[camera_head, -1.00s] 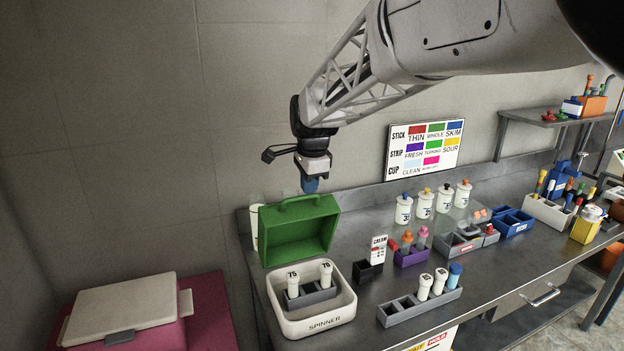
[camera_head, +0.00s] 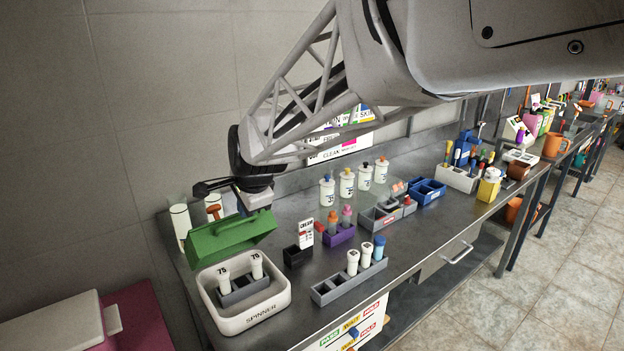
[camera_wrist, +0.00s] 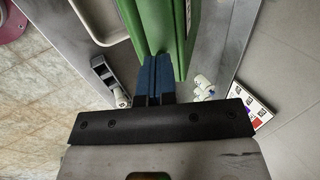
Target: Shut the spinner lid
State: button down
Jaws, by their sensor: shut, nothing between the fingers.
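The spinner (camera_head: 243,315) is a cream open-topped box at the left of the bench, with a grey rack (camera_head: 244,290) holding two white tubes marked 75. Its green lid (camera_head: 230,238) is hinged at the back and stands partly tipped forward, still open. My gripper (camera_wrist: 159,62) is shut and empty. In the wrist view its blue fingertips are at the edge of the green lid (camera_wrist: 150,25) and appear to touch it. In the head view my wrist is above the lid's right part and hides the fingertips.
A small black holder with a card (camera_head: 298,255) and a grey rack of tubes (camera_head: 348,283) stand right of the spinner. A white bottle (camera_head: 180,222) stands behind the lid. Clear bench lies in front of the grey rack.

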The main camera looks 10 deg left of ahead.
jog(key=s+d+f, duration=0.4)
jog(key=f, duration=0.5)
jog(key=s+d+f, duration=0.5)
jog(key=f, duration=0.4)
jog(key=shift+f, duration=0.1)
jog(key=shift+s, duration=0.1)
jog(key=s+d+r, duration=0.6)
jog(key=s+d, duration=0.1)
jog(key=shift+d+r, duration=0.2)
jog(key=shift+r, duration=0.15)
dwell(0.4)
